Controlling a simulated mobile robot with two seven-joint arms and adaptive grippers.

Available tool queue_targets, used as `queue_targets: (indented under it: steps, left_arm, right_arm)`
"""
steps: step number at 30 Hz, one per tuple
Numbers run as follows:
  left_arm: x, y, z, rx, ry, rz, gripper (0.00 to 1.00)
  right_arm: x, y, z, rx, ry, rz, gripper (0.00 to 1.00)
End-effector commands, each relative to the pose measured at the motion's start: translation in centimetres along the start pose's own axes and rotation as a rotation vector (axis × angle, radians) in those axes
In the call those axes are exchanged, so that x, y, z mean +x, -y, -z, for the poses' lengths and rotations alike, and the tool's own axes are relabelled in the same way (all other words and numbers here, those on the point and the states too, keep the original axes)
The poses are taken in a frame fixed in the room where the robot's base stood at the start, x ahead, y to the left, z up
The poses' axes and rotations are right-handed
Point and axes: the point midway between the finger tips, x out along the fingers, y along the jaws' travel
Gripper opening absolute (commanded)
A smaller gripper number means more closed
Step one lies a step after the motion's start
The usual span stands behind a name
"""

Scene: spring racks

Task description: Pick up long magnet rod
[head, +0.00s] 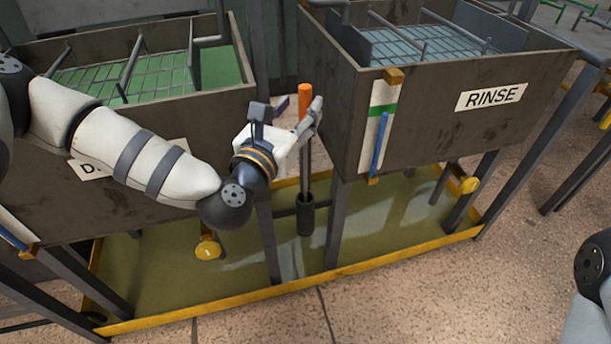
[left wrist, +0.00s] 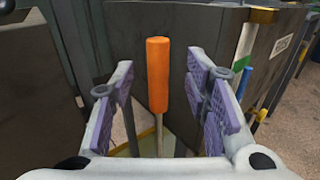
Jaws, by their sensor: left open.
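The long magnet rod (head: 305,105) stands upright between the two tanks, with an orange handle on top and a thin shaft. Its lower end is in a dark tube-shaped holder (head: 306,215). My left gripper (head: 298,110) is at handle height. In the left wrist view, the orange handle (left wrist: 158,75) stands between the spread fingers of my left gripper (left wrist: 166,88), with visible gaps to the purple pads on both sides. The gripper is open and holds nothing. My right gripper is out of view.
The tank marked RINSE (head: 455,110) is close on the right, with a blue-and-white gauge strip (head: 381,125) on its corner. Another tank (head: 190,115) with a green interior is on the left behind my arm. A yellow-edged floor tray (head: 400,262) lies below.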

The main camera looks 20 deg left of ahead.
Motion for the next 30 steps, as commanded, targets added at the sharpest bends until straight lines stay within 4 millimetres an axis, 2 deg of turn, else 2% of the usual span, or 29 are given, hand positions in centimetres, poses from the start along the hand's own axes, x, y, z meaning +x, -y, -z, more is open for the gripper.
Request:
queue_targets:
  steps: [3,6,14,18,20,30]
  left_arm:
    - [2.4,-0.2,0.1,0.005,0.004,-0.001,0.43]
    - [3.8,-0.2,0.3,0.003,0.001,0.0,0.43]
    - [4.2,-0.2,0.4,0.002,-0.001,0.001,0.43]
    - [4.2,-0.2,0.4,0.002,-0.001,0.001,0.11]
    - [4.2,-0.2,0.4,0.003,-0.002,0.001,0.0]
    - [4.2,-0.2,0.3,0.003,0.0,0.001,0.0]
  right_arm:
    - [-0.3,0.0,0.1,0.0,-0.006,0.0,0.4]
    - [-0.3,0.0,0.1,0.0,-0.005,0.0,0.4]
    - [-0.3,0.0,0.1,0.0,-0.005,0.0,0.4]
    - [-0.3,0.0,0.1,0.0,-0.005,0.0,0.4]
    - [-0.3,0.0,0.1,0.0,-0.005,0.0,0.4]
    - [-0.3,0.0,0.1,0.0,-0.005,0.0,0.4]
